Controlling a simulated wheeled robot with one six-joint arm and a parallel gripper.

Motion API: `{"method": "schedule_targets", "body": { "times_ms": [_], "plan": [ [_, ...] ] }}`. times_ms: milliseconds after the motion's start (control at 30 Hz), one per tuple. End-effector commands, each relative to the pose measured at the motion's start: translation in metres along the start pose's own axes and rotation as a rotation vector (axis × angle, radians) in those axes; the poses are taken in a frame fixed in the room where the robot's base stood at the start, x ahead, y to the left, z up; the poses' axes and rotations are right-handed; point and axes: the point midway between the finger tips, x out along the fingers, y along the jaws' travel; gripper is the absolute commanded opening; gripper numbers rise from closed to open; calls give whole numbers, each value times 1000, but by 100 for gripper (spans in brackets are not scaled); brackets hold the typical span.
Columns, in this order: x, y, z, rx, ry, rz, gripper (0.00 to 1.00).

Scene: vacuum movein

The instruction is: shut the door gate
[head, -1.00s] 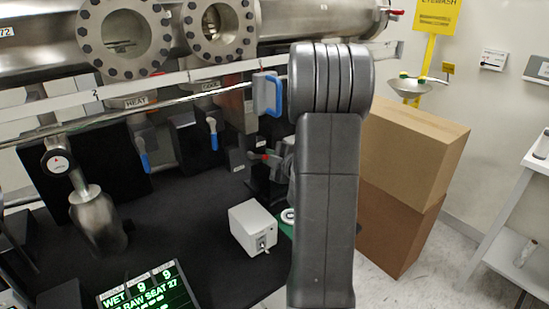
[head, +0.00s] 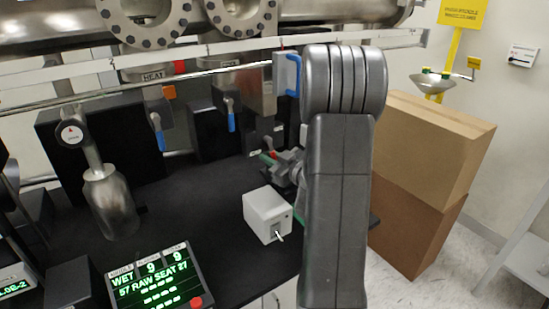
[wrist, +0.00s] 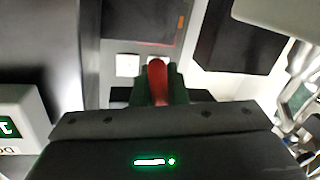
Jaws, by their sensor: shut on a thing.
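A red lever handle (wrist: 157,82) stands upright at the middle of the wrist view, between the dark fingers of my gripper (wrist: 159,92). The fingers are shut on it.
A pale box (head: 267,215) stands on the black bench (head: 190,205) just below my gripper. A blue-handled block (head: 288,74) hangs on the rod above. Blue levers (head: 231,115) hang left. Cardboard boxes (head: 430,150) are stacked at right. A lit display (head: 155,280) stands in front.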

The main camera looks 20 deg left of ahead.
Motion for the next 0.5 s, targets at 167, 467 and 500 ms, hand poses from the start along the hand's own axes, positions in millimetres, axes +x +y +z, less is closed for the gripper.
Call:
{"method": "schedule_targets", "body": {
  "times_ms": [167,467,500],
  "plan": [
    [1,-8,2,105,18,-2,0],
    [2,-14,0,196,35,-1,0],
    [2,-14,0,201,36,-1,0]
  ]
}}
